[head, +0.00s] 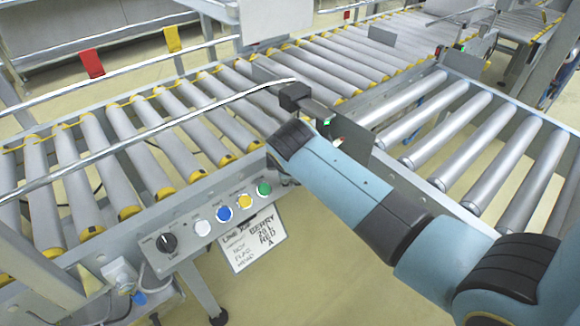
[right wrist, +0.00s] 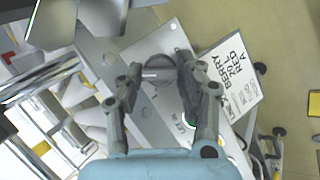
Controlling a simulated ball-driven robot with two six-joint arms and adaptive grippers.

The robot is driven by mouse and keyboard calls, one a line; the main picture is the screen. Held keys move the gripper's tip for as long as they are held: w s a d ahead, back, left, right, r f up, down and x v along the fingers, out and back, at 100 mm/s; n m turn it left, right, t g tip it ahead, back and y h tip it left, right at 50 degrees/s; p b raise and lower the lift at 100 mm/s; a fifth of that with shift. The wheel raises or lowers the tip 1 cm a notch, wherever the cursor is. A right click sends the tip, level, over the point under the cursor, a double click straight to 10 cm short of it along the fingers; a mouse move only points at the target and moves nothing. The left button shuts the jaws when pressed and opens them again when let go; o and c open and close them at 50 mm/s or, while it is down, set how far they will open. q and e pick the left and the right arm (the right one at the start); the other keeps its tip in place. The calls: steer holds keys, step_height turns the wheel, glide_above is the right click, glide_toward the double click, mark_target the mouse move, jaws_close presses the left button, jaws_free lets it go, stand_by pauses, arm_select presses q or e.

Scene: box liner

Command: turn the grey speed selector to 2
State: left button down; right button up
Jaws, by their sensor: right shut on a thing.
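The grey speed selector (right wrist: 159,78) is a round knob with a pale line, between the fingers of my right gripper (right wrist: 160,65) in the right wrist view. The fingers are closed on it from both sides. The scale marks around it are covered or too small to read, so its set position cannot be told. In the head view my right wrist hides this knob, at the right end of the control panel (head: 207,207). A black knob (head: 167,242) sits at the panel's left end. My left gripper is not in view.
White (head: 202,228), blue (head: 224,214), yellow (head: 245,201) and green (head: 264,189) buttons line the panel. A printed sign (head: 252,242) hangs below it. The roller conveyor (head: 150,120) runs behind, with a red tag (head: 92,63) and yellow tag (head: 172,39) beyond.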

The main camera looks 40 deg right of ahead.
steer(key=shift+r+n+p, duration=0.15)
steer(key=shift+n+p, duration=0.15)
steer(key=shift+p, duration=0.1)
steer(key=shift+f+n+t, duration=0.2)
steer(key=shift+n+t, duration=0.1)
steer(key=o, duration=0.9)
steer(key=v, duration=0.7)
steer(key=shift+s+a+r, duration=0.15)
steer(key=shift+a, duration=0.05)
